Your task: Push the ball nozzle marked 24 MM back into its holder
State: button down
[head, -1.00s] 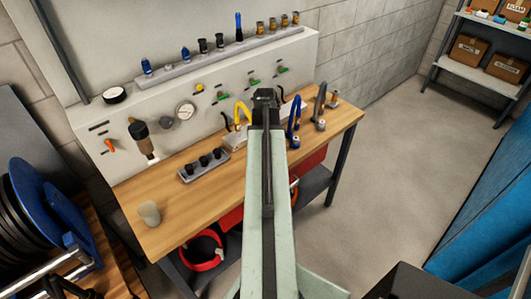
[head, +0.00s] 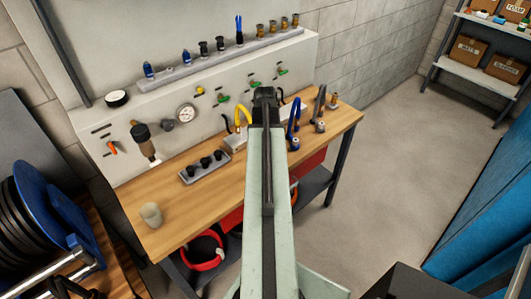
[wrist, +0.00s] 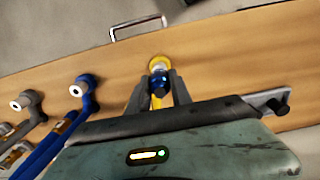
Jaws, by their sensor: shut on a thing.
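My gripper (wrist: 158,88) is shut on a small dark-blue ball-like piece with a yellow collar (wrist: 158,63), seen between its fingers in the wrist view. Yellow also shows below it, partly hidden by my wrist. In the head view my gripper (head: 264,93) is at the back of the workbench, beside a bent yellow tube (head: 243,113). My own arm hides what lies below it. A blue bent nozzle (wrist: 82,90) and a grey one (wrist: 30,103) are to the left in the wrist view. No 24 MM mark is readable, so I cannot tell which piece carries it.
A grey block with black sockets (head: 206,166) and a cup (head: 151,215) stand on the wooden bench (head: 180,215). The floor to the right (head: 390,190) is clear.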

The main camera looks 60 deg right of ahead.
jog(key=shift+r+p, duration=1.9)
jog(key=shift+r, duration=0.2)
notch_tip(320, 180, down, 2)
jog(key=shift+f+b, duration=0.2)
jog(key=shift+b, duration=1)
jog(key=shift+r, duration=0.25)
jog(key=shift+s+d, duration=0.1)
